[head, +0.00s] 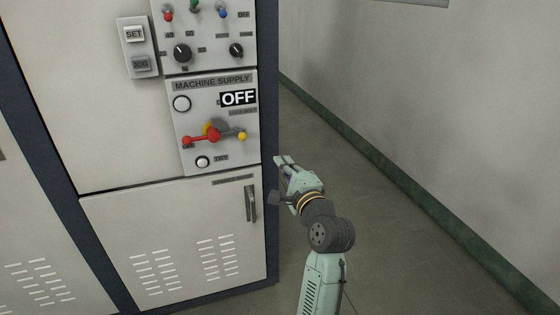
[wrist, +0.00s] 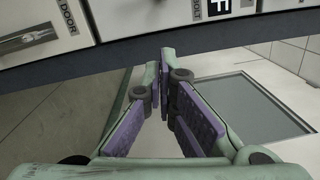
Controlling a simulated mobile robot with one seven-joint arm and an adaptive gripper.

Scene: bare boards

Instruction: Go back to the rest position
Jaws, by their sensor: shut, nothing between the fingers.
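My gripper (head: 284,161) is at the right edge of the machine cabinet in the head view, with its fingers pointing up and toward the cabinet. In the wrist view the fingertips of my gripper (wrist: 160,60) are together, with nothing between them. The cabinet's supply panel (head: 218,120) carries a red lever (head: 213,135), which lies roughly level, and an OFF label (head: 238,98). The fingers appear apart from the lever, though their distance to the cabinet edge is hard to judge.
A lower cabinet door (head: 180,245) with vents and a dark handle (head: 250,203) is left of my arm. A control box (head: 138,48) and knobs sit above. Bare floor (head: 400,240) lies to the right, up to a wall with a green skirting (head: 400,178).

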